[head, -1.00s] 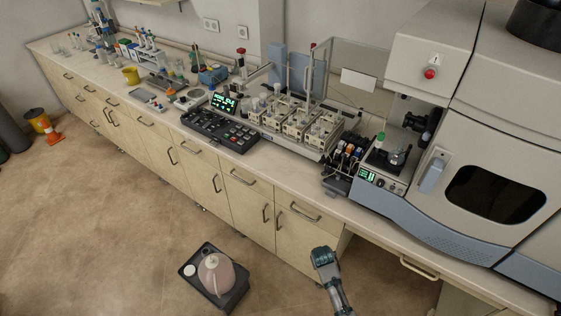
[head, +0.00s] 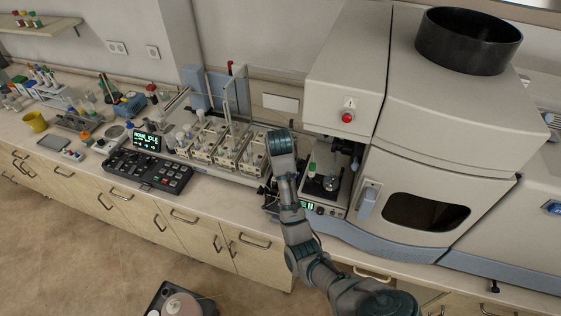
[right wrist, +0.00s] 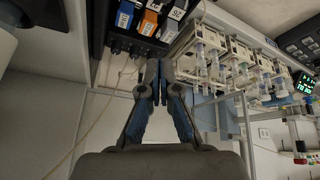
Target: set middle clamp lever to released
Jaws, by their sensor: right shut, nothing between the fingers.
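The pump block (right wrist: 105,32) shows at the top of the right wrist view with several coloured, labelled clamp pieces along it. Which way the levers are set I cannot tell. My right gripper (right wrist: 158,68) is shut and empty, its fingertips close to these pieces but with no clear contact. In the head view my right arm and gripper (head: 280,143) hide most of the pump; only its dark lower edge (head: 270,203) shows. My left gripper is not in view.
The large spectrometer (head: 430,160) stands right of the arm, with a small sample stage (head: 325,182) at its side. An autosampler with racks (head: 225,142) and a dark keypad (head: 148,172) are to the left. A cart (head: 180,300) is on the floor below.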

